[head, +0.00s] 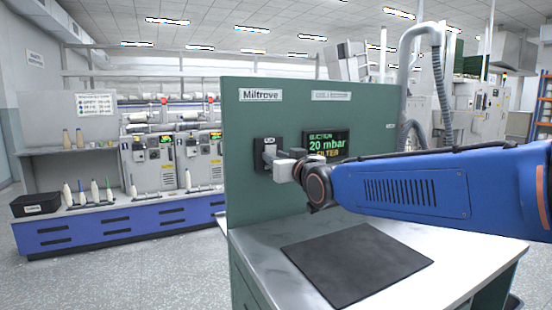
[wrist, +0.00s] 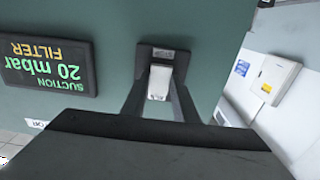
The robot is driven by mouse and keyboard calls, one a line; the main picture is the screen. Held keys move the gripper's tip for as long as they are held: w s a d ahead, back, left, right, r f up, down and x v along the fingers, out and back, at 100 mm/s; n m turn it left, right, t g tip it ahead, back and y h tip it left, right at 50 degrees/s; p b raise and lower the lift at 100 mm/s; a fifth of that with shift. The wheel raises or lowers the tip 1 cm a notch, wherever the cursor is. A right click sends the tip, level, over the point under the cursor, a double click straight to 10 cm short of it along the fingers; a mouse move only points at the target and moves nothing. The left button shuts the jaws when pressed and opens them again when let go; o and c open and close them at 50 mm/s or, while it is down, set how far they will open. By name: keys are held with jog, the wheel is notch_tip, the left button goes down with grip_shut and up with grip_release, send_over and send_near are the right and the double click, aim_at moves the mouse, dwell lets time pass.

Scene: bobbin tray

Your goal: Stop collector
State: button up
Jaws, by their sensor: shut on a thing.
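A dark switch plate with a pale handle (wrist: 160,82) is on the green panel. It also shows in the head view as a dark plate (head: 259,146) with my gripper (head: 274,158) against it. In the wrist view my gripper (wrist: 160,98) has one finger on each side of the pale handle and is shut on it.
The green panel (head: 360,105) carries a "Miltrove" sign and rises behind a grey worktop (head: 270,250) with a bare dark mat (head: 355,262). A blue bench (head: 110,228) with bobbins and a black bin (head: 36,204) stands at left. Open floor lies in front of it.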

jog(key=shift+f, duration=0.1)
jog(key=shift+f+t+y, duration=0.3)
jog(key=shift+t+y, duration=0.1)
jog(key=shift+t, duration=0.7)
jog(key=o, duration=1.1)
jog(key=shift+c, duration=0.2)
jog(key=v, duration=1.7)
jog(key=shift+f, duration=0.25)
jog(key=shift+s, duration=0.15)
